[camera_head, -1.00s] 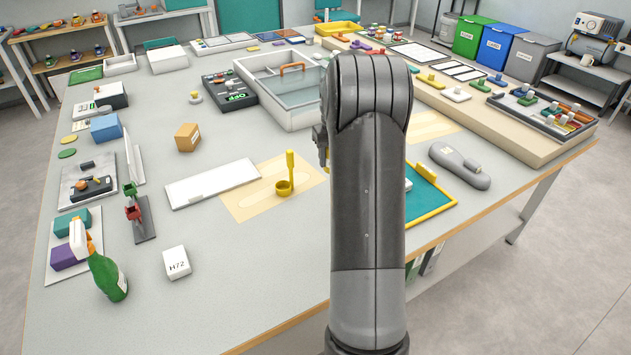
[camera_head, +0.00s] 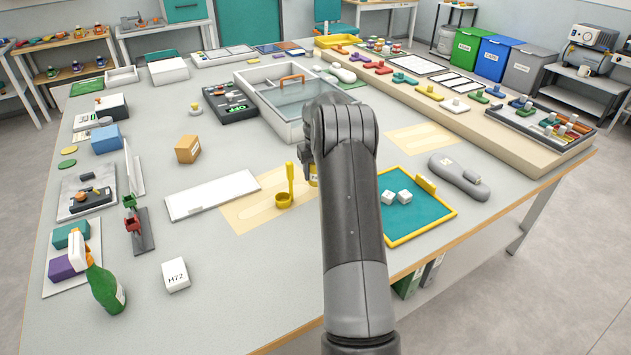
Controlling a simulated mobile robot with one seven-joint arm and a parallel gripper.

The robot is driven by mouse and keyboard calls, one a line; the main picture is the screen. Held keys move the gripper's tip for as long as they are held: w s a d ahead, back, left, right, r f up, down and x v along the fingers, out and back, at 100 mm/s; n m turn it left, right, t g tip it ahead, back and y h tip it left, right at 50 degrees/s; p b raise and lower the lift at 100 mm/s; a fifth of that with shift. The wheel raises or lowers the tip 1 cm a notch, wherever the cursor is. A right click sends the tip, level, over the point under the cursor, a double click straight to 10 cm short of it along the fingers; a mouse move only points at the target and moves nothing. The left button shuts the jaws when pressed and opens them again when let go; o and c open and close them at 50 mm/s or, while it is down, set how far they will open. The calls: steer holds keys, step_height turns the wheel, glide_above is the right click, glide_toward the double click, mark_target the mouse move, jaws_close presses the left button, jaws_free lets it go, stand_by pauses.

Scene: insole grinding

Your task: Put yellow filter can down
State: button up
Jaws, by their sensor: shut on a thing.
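My gripper (camera_head: 308,163) is mostly hidden behind my own arm, left of the forearm and low over the middle of the table. It is shut on the yellow filter can (camera_head: 313,178), of which only a small yellow, labelled part shows below the gripper. I cannot tell whether the can touches the table. A yellow cup with an upright handle (camera_head: 284,199) stands just left of the can on a pale wood-coloured mat (camera_head: 243,213).
A white board (camera_head: 212,194) lies left of the mat. A teal tray with a yellow rim (camera_head: 415,218) holds two white cubes to the right.

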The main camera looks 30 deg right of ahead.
steer(key=shift+f, duration=1.95)
steer(key=shift+f, duration=0.1)
steer(key=o, duration=1.1)
steer(key=shift+f, duration=0.1)
